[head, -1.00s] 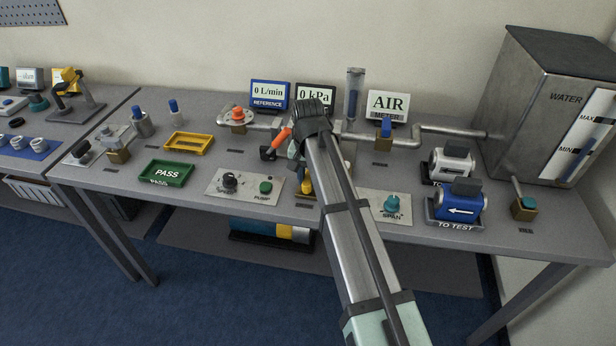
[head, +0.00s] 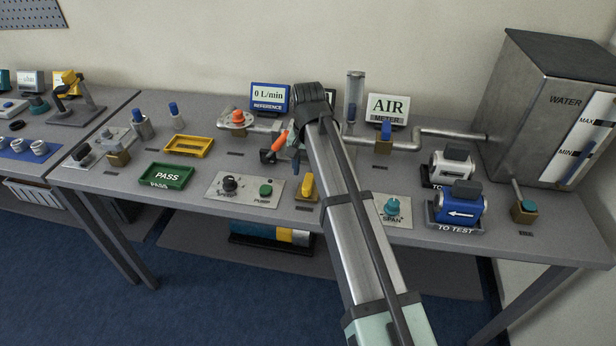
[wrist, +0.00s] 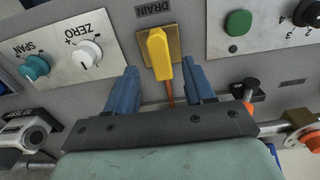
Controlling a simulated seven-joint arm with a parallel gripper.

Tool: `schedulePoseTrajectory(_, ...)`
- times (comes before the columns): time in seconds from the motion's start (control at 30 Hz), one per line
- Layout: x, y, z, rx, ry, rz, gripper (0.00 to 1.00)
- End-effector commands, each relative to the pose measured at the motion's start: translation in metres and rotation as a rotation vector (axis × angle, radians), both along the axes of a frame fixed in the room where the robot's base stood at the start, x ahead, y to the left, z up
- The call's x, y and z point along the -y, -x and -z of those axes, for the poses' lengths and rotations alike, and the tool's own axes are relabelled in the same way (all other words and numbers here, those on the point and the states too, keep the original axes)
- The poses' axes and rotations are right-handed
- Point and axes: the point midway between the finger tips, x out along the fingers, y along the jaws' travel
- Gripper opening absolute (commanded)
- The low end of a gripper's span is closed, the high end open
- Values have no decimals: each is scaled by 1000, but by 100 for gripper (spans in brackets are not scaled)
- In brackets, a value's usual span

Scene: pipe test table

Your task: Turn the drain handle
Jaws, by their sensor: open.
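The drain handle (head: 307,186) is a yellow lever on a brass block near the table's front edge. In the wrist view, the yellow lever (wrist: 160,55) sits on a square brass plate (wrist: 146,42) beside the word DRAIN. My gripper (wrist: 160,70) is open, with one blue finger on each side of the lever's near end in that view. No contact with the lever shows. In the head view, my gripper (head: 295,158) is above and behind the handle, partly hidden by my arm.
A pump panel (head: 245,190) with a green button is left of the handle, and a panel with a teal SPAN knob (head: 392,206) is right. An orange-handled valve (head: 276,146) and a pipe (head: 450,133) lie behind. A green PASS tray (head: 166,175) stands further left.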

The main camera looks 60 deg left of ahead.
Motion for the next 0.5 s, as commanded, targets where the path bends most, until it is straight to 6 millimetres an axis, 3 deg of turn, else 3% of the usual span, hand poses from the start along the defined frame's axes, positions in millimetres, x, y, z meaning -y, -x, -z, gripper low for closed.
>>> schedulePoseTrajectory(0.2, -1, -1, -43, 1, -2, 0, 53)
schedulePoseTrajectory(0.5, -1, 0, -82, 1, -1, 0, 53)
